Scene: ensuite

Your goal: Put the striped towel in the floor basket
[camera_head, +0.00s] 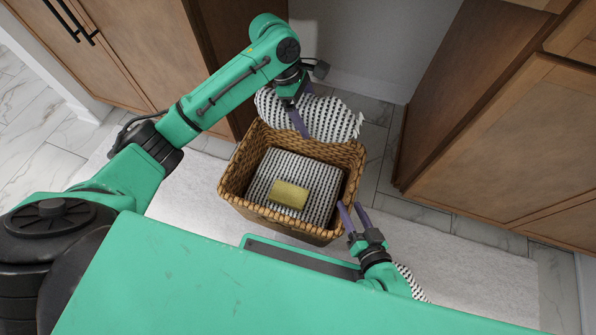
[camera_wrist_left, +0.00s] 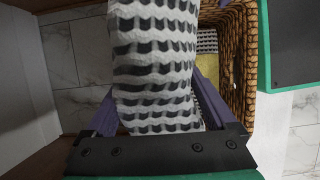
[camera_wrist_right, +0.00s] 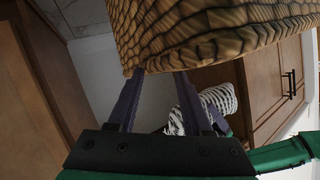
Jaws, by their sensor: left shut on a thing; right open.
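My left gripper (camera_head: 302,108) is shut on a white towel with black striped marks (camera_head: 335,117). The towel is at the basket's far side, draped at or just beyond its rim; contact with the rim is unclear. The left wrist view shows this towel (camera_wrist_left: 155,60) between the fingers. The woven brown basket (camera_head: 234,178) stands in the middle of the head view. A similar patterned cloth (camera_head: 322,190) lies inside it. My right gripper (camera_head: 352,216) is open and empty at the basket's near right corner; I cannot tell whether its fingertips touch the wall.
A yellow sponge-like block (camera_head: 289,194) lies on the cloth in the basket. Another patterned piece (camera_head: 412,284) shows partly behind my right arm. A pale rug (camera_head: 455,262) covers the floor. Wooden cabinets stand at left (camera_head: 130,50) and right (camera_head: 510,150).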

